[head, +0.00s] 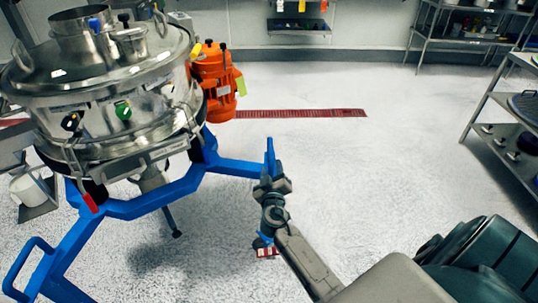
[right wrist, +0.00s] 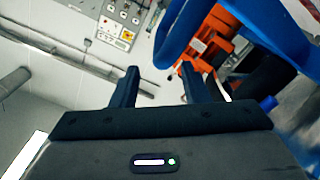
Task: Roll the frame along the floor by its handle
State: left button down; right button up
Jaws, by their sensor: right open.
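The powder sifter, a round steel vessel (head: 105,95), stands on a blue tubular frame (head: 150,203) at the left of the head view. One blue handle loop (head: 25,262) is at the frame's lower left. Another blue upright piece, apparently the right handle (head: 270,152), is seen nearly edge-on beside my right gripper (head: 271,183). In the right wrist view, a blue handle bar (right wrist: 172,38) curves just beyond the tips of my open right gripper (right wrist: 160,72). I cannot tell whether the bar is between the fingers. My left gripper is not in view.
An orange motor (head: 215,82) is on the sifter's side. A red floor grate (head: 300,113) lies behind. Metal shelves stand at the right (head: 500,100) and back right (head: 455,38). The pale floor (head: 400,140) between them is clear.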

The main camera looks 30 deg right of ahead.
jog(key=x, duration=0.6)
jog(key=shift+w+d+f+p, duration=0.1)
jog(key=shift+w+d+p, duration=0.15)
jog(key=shift+p, duration=0.15)
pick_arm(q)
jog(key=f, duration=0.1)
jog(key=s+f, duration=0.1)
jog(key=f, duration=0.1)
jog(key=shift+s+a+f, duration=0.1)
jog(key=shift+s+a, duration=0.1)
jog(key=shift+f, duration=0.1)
pick_arm(e)
jog(key=shift+w+a, duration=0.1)
grip_shut()
